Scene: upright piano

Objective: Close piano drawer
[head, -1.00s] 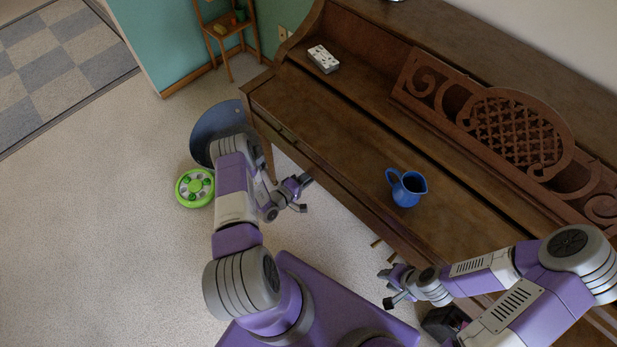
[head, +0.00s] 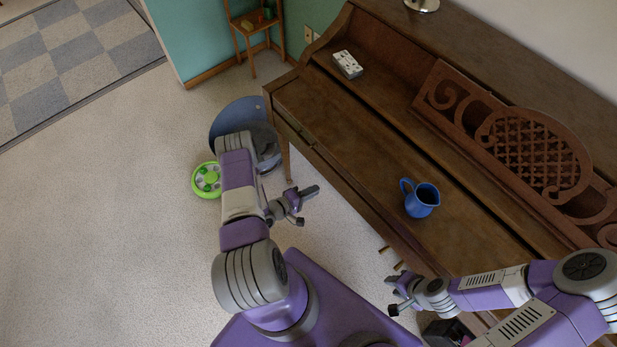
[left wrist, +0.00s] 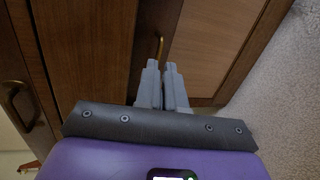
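The brown upright piano (head: 340,130) stands diagonally across the head view. Its front has a drawer-like panel with a small handle (head: 306,139) near the left end; I cannot tell from here whether a drawer stands open. In the left wrist view, dark wood panels (left wrist: 85,50) show close up, with one brass handle (left wrist: 158,48) just beyond my fingertips and another brass handle (left wrist: 14,98) at the left edge. My left gripper (head: 305,198) is low in front of the piano; its fingers (left wrist: 162,75) look closed together and empty. My right gripper (head: 388,293) is near the piano's front; its fingers are too small to judge.
A blue pitcher (head: 420,200) stands on the piano lid, with a white box (head: 347,64) further left. A round blue object (head: 235,115) and a green round toy (head: 206,180) are on the carpet beside my left arm. Carpet at left is free.

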